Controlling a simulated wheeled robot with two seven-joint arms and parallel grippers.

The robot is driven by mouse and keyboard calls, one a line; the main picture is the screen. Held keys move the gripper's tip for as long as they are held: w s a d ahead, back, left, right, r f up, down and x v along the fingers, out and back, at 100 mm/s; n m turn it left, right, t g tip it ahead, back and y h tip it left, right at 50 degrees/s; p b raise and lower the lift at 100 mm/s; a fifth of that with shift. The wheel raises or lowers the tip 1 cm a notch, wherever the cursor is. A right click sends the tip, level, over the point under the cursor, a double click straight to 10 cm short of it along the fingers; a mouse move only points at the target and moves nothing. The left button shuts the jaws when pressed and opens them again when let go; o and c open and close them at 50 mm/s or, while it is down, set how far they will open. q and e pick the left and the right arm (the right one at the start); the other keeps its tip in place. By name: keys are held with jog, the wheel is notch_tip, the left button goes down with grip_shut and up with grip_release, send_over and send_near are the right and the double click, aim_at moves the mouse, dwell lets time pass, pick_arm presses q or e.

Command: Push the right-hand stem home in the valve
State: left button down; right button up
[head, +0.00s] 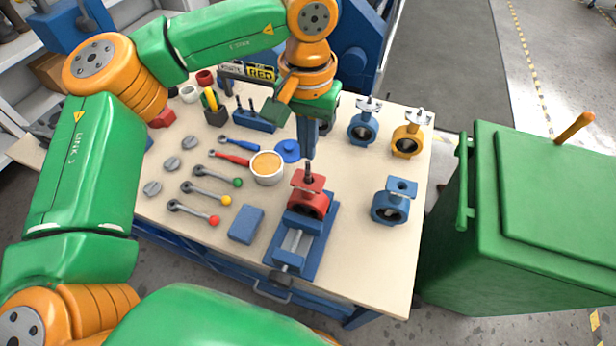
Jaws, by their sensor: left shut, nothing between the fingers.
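A red butterfly valve (310,203) is held in a blue vise (296,245) near the front middle of the bench. A dark stem (308,173) stands upright out of the valve's top flange; how deep it sits inside is hidden. My left gripper (307,153) points down with its blue fingers shut and empty. Its tips are just above the stem's top, and I cannot tell whether they touch it. A blue rack (254,121) with dark upright rods stands behind, left of the gripper. My right gripper is out of view.
Two blue valves (363,127) (389,206) and an orange valve (407,140) stand at right. A cream pot (267,168), a blue block (246,224), levers with coloured knobs (200,211) and grey discs lie left. A green cabinet (530,215) stands beyond the bench's right edge.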

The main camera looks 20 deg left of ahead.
aim_at(307, 163)
pick_arm(q)
jog(key=shift+f+b, duration=0.6)
jog(key=shift+f, duration=0.2)
jog(key=shift+s+f, duration=0.2)
dwell(0.3)
jog(key=shift+f+b, duration=1)
jog(key=shift+f, duration=0.1)
dwell(0.4)
jog(key=shift+w+r, duration=0.1)
jog(key=shift+r, duration=0.05)
dwell(0.4)
jog(key=shift+r+p, duration=0.35)
jog(key=shift+p, duration=0.1)
notch_tip(307, 163, up, 7)
jog(key=p, duration=0.6)
jog(key=shift+w+r, duration=0.1)
jog(key=shift+r, duration=0.1)
jog(key=shift+f, duration=0.15)
